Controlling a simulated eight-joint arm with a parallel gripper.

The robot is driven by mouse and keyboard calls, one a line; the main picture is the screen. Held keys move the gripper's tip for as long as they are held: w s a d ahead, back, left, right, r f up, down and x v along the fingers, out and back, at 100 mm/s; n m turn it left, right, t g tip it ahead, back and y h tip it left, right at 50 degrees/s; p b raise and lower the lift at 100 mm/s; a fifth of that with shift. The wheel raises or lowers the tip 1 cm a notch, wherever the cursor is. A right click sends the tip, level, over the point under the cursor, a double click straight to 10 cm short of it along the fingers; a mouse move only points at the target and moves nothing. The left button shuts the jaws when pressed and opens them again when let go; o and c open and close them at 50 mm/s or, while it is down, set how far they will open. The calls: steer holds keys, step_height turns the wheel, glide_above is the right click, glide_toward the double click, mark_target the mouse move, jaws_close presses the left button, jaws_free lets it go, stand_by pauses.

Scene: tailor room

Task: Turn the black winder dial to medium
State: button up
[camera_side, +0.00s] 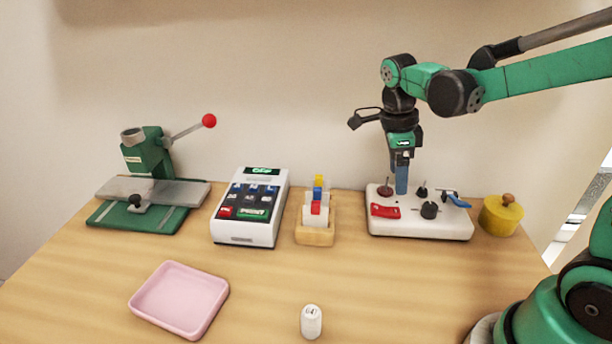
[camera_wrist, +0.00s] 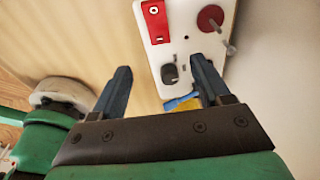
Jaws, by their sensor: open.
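The black winder dial (camera_side: 429,210) sits on the front part of a white control panel (camera_side: 420,228) at the right of the table. It also shows in the wrist view as a dark knob (camera_wrist: 170,74) between the lines of the two fingers. Its setting is too small to read. My gripper (camera_side: 402,188) points down above the back part of the panel, up and to the left of the dial in the side view. In the wrist view my gripper (camera_wrist: 161,64) has its two fingers wide apart, with nothing held.
The panel also bears a red switch (camera_side: 385,211), a red round knob (camera_side: 385,191), a black toggle (camera_side: 422,191) and a blue lever (camera_side: 458,201). A yellow pot (camera_side: 500,218) stands close at right. A wooden holder (camera_side: 314,236) stands left.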

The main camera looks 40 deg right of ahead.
step_height(320, 180, up, 8)
steer(key=shift+w+a, duration=0.45)
steer(key=shift+r, duration=0.1)
steer(key=s+a+f+n+t, duration=0.2)
steer(key=a+n+t, duration=0.2)
steer(key=n, duration=0.9)
steer(key=s+a+f+n+t+y, duration=0.1)
steer(key=a+f+n+t, duration=0.2)
steer(key=n, duration=1.1)
steer(key=shift+s+a+f+t, duration=0.3)
steer(key=shift+s+a+t, duration=0.05)
steer(key=shift+t, duration=0.35)
